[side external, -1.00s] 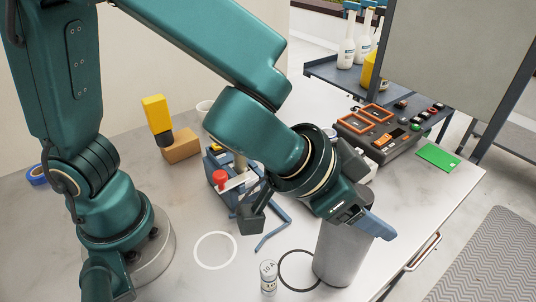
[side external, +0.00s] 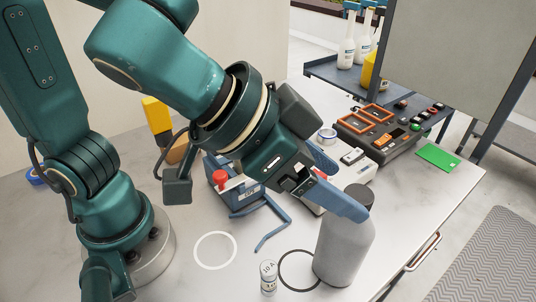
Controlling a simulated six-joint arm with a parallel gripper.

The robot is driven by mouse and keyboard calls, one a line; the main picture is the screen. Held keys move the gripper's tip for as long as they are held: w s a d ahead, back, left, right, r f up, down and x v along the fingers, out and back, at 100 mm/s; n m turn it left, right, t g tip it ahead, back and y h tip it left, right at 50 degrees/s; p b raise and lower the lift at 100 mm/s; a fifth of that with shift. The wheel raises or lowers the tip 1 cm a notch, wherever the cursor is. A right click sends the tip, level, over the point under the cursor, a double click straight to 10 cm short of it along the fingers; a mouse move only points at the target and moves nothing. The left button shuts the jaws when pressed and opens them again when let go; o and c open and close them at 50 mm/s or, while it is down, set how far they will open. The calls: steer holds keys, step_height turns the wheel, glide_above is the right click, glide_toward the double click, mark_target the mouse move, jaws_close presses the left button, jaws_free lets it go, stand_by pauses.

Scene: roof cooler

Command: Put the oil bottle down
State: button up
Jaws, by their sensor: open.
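A tall grey bottle with a dark cap (side external: 345,245), which looks like the oil bottle, stands upright on the table near the front right. Its base hides part of the right edge of a thin black ring (side external: 283,284) on the table. My gripper (side external: 348,188) has blue fingers spread apart.
A small labelled vial (side external: 268,278) stands left of the black ring. A white ring (side external: 215,250) lies farther left on bare table. A blue fixture with a red knob (side external: 220,179) and a dark control box (side external: 380,133) stand behind. A green card (side external: 438,157) lies right.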

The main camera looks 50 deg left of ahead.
steer(key=s+a+f+n+y, duration=0.1)
steer(key=a, duration=0.4)
steer(key=s+a+f+n+g+y, duration=0.1)
steer(key=s+a+n, duration=0.1)
steer(key=a, duration=0.4)
steer(key=s+a+n+g+y, duration=0.1)
steer(key=s+a, duration=0.1)
steer(key=a, duration=0.4)
steer(key=shift+s+f+y, duration=0.25)
steer(key=shift+f+y, duration=0.05)
steer(key=shift+f, duration=0.1)
steer(key=shift+s+a+f+n+g, duration=0.25)
steer(key=shift+s+n+g, duration=0.05)
